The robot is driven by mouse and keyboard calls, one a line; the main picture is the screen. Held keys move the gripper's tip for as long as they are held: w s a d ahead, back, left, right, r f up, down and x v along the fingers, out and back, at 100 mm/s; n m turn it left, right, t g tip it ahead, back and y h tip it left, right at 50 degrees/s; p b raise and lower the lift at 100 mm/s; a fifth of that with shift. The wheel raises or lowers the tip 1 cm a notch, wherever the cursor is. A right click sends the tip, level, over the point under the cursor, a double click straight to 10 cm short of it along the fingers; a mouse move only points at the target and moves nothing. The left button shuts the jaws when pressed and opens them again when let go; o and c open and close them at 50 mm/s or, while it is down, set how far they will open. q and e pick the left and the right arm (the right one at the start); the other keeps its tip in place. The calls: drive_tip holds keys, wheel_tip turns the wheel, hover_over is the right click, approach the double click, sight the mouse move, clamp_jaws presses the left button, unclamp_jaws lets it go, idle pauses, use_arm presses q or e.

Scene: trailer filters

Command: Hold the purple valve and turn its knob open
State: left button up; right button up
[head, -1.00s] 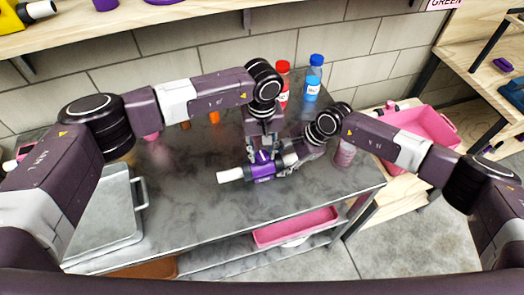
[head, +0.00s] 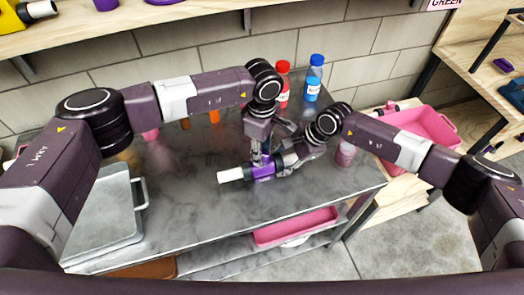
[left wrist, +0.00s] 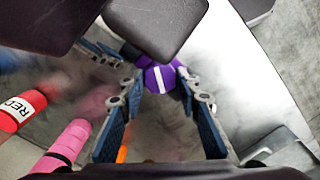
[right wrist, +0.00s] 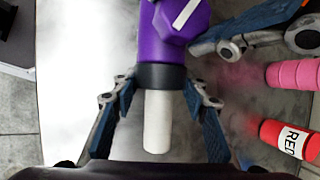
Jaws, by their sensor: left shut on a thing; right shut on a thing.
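The purple valve (head: 263,172) lies over the grey counter in the head view, with a white pipe end (head: 232,174) pointing left. Its purple knob with a white line (left wrist: 160,80) sits between the fingertips of my left gripper (left wrist: 160,88), which is shut on it from above. My right gripper (right wrist: 158,84) is shut on the valve at its black collar (right wrist: 160,77). The other white pipe end (right wrist: 157,125) runs between its fingers. In the head view, my right gripper (head: 283,163) hides that end, and my left gripper (head: 257,155) covers much of the knob.
A red-capped bottle (head: 283,88) and a blue-capped bottle (head: 313,80) stand at the back of the counter. A metal tray (head: 105,215) lies at the left. A pink bin (head: 430,125) stands at the right. The counter's front middle (head: 215,212) is clear.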

use_arm(q)
drive_tip(key=n, duration=0.6)
drive_tip(key=shift+n, duration=0.4)
idle(0.3)
drive_tip(key=o, duration=1.2)
wheel_tip(320, 180, up, 12)
